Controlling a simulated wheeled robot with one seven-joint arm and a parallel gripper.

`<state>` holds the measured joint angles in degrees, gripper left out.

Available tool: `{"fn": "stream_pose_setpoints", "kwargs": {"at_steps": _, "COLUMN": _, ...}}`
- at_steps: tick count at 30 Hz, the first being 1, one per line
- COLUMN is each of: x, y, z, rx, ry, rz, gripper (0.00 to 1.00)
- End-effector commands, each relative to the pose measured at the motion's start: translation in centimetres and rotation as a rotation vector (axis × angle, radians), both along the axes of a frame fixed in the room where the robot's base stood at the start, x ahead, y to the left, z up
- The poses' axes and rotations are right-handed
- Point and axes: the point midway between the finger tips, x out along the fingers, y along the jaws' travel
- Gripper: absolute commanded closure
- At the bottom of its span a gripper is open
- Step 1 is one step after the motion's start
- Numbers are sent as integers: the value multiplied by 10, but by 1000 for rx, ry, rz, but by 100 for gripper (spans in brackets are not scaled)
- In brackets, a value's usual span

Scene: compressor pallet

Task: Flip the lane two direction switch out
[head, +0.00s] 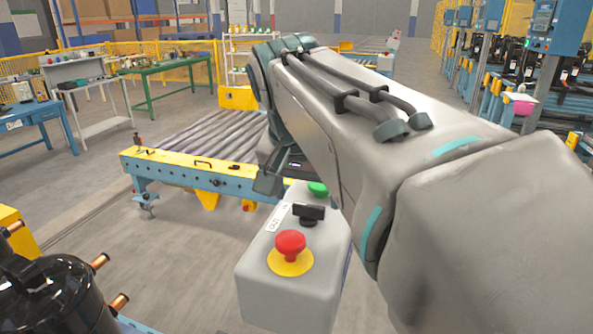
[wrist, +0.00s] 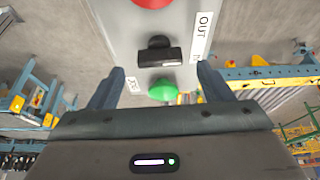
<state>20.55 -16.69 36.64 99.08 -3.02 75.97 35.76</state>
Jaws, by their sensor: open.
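The direction switch is a black knob (head: 308,213) on a grey control box (head: 290,298). In the head view it sits between the red emergency button (head: 290,243) and the green button (head: 318,188). The switch also shows in the wrist view (wrist: 160,54), with a label reading OUT (wrist: 203,25) on its right and another label on its left. My gripper (wrist: 160,80) is open, its two fingers on either side of the green button in that view, and the switch lies just beyond the fingertips. It holds nothing. In the head view my arm hides most of the gripper.
A roller conveyor (head: 195,174) with a yellow and blue end frame stands behind the box. A black compressor (head: 55,295) with copper stubs is at the lower left. Open floor (head: 185,262) lies between them. Work tables stand farther back on the left.

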Motion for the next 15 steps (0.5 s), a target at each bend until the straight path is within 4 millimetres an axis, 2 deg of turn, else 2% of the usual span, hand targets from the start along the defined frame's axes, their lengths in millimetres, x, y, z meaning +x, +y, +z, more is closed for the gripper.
{"fn": "stream_pose_setpoints", "kwargs": {"at_steps": 1, "x": 3, "y": -1, "z": -8, "rx": 0, "ry": 2, "rz": 0, "gripper": 27}}
{"fn": "stream_pose_setpoints", "kwargs": {"at_steps": 6, "x": 9, "y": -3, "z": -24, "rx": -1, "ry": 1, "rz": 1, "gripper": 27}}
{"fn": "stream_pose_setpoints", "kwargs": {"at_steps": 15, "x": 11, "y": -4, "z": -28, "rx": -1, "ry": -1, "rz": 1, "gripper": 27}}
